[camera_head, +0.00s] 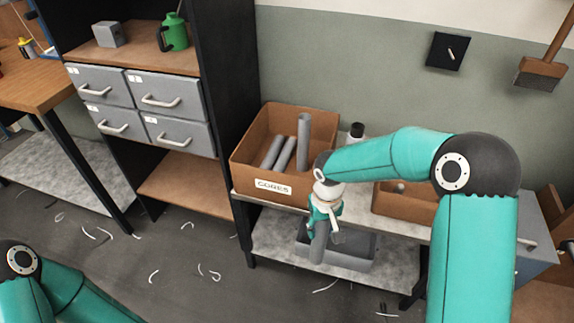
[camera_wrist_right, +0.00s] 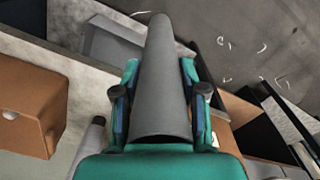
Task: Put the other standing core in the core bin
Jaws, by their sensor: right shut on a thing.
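The core bin is an orange-brown box (camera_head: 262,187) labelled CORES on the bench. Inside it, two grey cores (camera_head: 273,152) lie slanted and one grey core (camera_head: 304,138) stands upright at the right side. My right gripper (camera_head: 323,212) is in front of the bench edge, right of the bin and lower than its rim. It is shut on a grey core (camera_head: 319,243), which hangs roughly upright below it. In the right wrist view the core (camera_wrist_right: 160,85) sits between both fingers. My left gripper is out of view; only part of my left arm shows at bottom left.
A second brown box (camera_head: 400,207) stands on the bench to the right, partly behind my right arm. A black-capped bottle (camera_head: 356,131) is behind the gripper. A grey tray (camera_head: 352,257) lies on the lower shelf. A drawer cabinet (camera_head: 150,110) stands left of the bin.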

